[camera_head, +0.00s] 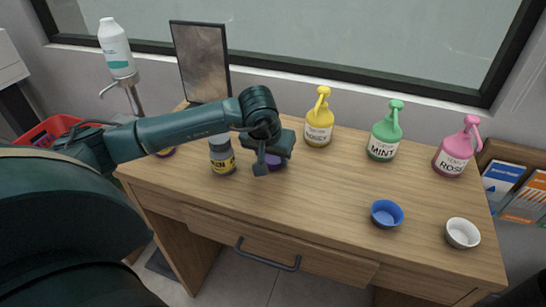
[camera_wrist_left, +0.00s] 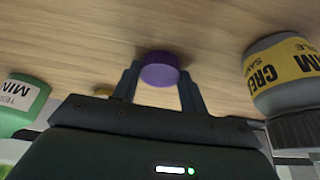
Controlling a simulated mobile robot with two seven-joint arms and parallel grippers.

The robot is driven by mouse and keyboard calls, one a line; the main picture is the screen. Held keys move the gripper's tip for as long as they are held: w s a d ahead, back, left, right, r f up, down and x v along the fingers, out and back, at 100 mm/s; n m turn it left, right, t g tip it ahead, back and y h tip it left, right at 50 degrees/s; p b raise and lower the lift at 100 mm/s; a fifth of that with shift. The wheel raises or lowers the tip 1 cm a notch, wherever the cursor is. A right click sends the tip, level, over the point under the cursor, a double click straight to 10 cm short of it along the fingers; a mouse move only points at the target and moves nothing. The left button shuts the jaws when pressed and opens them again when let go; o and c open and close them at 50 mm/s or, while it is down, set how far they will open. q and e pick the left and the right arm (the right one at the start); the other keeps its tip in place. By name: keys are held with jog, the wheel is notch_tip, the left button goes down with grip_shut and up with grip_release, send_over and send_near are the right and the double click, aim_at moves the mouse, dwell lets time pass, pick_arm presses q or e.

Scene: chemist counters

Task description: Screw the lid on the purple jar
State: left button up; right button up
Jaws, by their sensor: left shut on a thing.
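My left gripper (camera_head: 268,162) is low over the middle left of the wooden counter, pointing down. It is shut on a short, round purple lid (camera_head: 276,161), whose far side shows past the fingers. In the left wrist view the purple lid (camera_wrist_left: 159,70) sits between the two fingertips of my left gripper (camera_wrist_left: 160,78), close to the counter surface. I cannot tell whether it touches the wood. A purple thing with a bit of yellow (camera_head: 165,152), possibly the purple jar, stands at the left, mostly hidden behind my left arm. My right gripper is not in view.
A grey jar with a yellow cream label (camera_head: 222,158) stands just left of my left gripper. Yellow (camera_head: 319,125), green (camera_head: 384,138) and pink (camera_head: 453,155) pump bottles line the back. Blue (camera_head: 386,214) and white (camera_head: 462,233) bowls stand at the right. The front middle is clear.

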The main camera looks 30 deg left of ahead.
aim_at(274, 161)
pick_arm(q)
notch_tip(274, 161, up, 10)
jog(key=b, duration=0.1)
jog(key=shift+f, duration=0.1)
dwell(0.3)
jog(key=s+d+f+m, duration=0.1)
jog(key=s+d+f, duration=0.1)
jog(key=s+d, duration=0.1)
jog(key=s+d+f, duration=0.3)
jog(key=d, duration=0.1)
jog(key=s+d+f+m+h, duration=0.1)
jog(key=s+d+f, duration=0.1)
jog(key=s+d, duration=0.1)
jog(key=shift+s+d+f+m, duration=0.3)
jog(key=shift+s+d, duration=0.1)
jog(key=shift+d, duration=0.1)
